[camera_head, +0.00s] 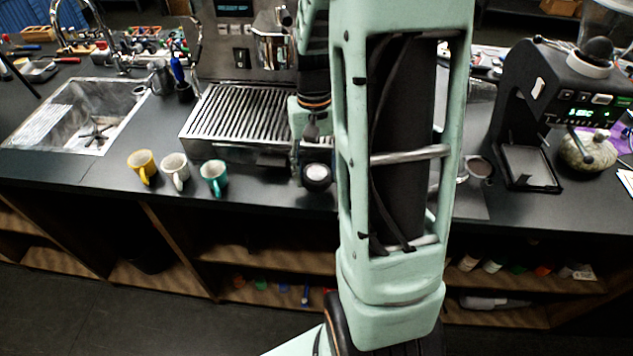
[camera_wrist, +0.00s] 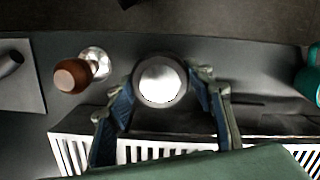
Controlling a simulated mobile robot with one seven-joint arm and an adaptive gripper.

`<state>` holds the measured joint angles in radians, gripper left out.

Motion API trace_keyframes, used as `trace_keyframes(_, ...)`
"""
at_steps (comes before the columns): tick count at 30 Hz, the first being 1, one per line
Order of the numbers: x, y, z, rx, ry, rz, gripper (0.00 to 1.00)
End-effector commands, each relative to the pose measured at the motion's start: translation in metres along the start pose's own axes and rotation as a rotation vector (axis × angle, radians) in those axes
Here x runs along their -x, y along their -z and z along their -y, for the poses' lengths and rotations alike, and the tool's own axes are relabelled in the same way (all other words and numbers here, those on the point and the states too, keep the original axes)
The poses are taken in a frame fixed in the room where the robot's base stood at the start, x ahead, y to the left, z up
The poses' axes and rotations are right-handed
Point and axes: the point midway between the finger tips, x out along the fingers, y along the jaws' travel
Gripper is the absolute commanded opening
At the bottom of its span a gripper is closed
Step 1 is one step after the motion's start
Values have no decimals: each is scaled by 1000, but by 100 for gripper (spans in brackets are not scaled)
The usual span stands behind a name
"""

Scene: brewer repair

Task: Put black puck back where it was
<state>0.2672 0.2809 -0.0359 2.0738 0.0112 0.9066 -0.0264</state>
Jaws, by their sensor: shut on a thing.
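The black puck (camera_head: 317,175) has a pale silvery top and is at the front of the counter, by the front right corner of the machine's slatted drip tray (camera_head: 243,117). In the wrist view the round puck (camera_wrist: 160,80) sits between the two blue-padded fingers of my gripper (camera_wrist: 165,97), which is shut on its sides. In the head view my gripper (camera_head: 309,165) points down at the puck, partly hidden by my arm. I cannot tell whether the puck touches the counter.
A wooden-handled tamper (camera_wrist: 78,73) stands close left of the puck in the wrist view, near a grey mat (camera_wrist: 20,80). Yellow (camera_head: 143,165), white (camera_head: 175,170) and teal (camera_head: 214,177) mugs stand along the counter's front. A grinder (camera_head: 560,95) is at the right, a sink (camera_head: 80,115) at the left.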

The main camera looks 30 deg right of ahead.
Motion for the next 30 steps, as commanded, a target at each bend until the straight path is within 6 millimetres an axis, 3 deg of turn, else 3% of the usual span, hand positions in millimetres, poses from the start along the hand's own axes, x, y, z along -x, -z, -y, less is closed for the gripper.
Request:
trace_keyframes(1,-12,0,-1,-1,0,3,9)
trace_keyframes(6,-29,2,-1,0,0,2,9)
trace_keyframes(18,-32,2,-1,0,0,2,9)
trace_keyframes(19,-32,2,-1,0,0,2,49)
trace_keyframes(24,-31,2,-1,0,0,2,65)
trace_keyframes(30,-31,2,-1,0,0,2,65)
